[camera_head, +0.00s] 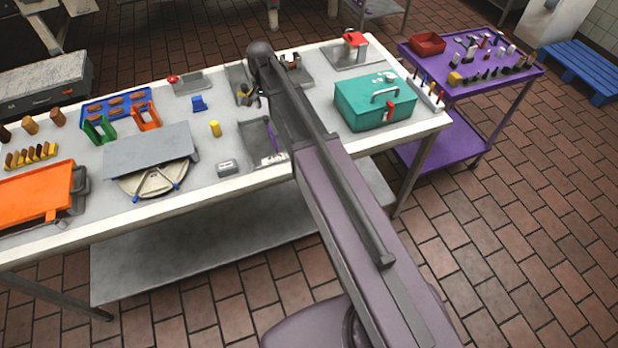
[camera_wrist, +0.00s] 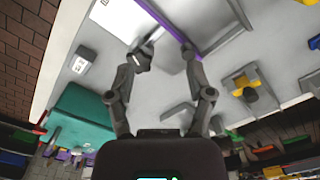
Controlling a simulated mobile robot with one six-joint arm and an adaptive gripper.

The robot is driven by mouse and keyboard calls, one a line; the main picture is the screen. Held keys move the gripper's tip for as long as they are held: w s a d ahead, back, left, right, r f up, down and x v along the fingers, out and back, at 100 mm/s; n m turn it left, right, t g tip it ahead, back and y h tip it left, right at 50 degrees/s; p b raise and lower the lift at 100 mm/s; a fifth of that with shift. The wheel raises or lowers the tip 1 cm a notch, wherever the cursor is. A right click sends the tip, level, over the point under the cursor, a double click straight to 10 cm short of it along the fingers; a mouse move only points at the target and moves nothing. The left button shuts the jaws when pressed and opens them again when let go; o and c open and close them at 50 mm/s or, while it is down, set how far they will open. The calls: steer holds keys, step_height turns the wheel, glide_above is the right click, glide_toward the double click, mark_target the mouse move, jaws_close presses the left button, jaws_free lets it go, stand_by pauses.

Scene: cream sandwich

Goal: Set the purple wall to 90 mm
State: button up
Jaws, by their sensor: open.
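The purple wall (camera_wrist: 174,25) is a narrow bar lying diagonally at the top of the wrist view, across a pale grey tray. In the head view the purple wall (camera_head: 272,137) shows as a thin strip in the grey tray (camera_head: 252,132), beside my arm, which covers part of it. My gripper (camera_wrist: 167,49) is open and empty, its two fingers apart. The right fingertip lies close to the wall's lower end in the picture; contact cannot be told. A white label (camera_wrist: 112,18) lies beside the wall, its markings unreadable. The gripper is hidden in the head view.
A teal box (camera_head: 375,101) stands right of my arm. A yellow part in a grey fixture (camera_wrist: 245,80) lies right of the gripper in the wrist view. A small grey block (camera_head: 228,167) and a yellow cylinder (camera_head: 215,128) stand left of the tray.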

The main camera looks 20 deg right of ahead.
steer(key=s+d+f+n+b, duration=0.3)
steer(key=s+f+n+b, duration=0.1)
steer(key=s, duration=0.7)
steer(key=s+d+f+n+b, duration=0.3)
steer(key=s+f+b, duration=0.3)
steer(key=s, duration=0.5)
steer(key=shift+d+f+n, duration=0.35)
steer(key=shift+d+n, duration=0.05)
steer(key=shift+d, duration=0.25)
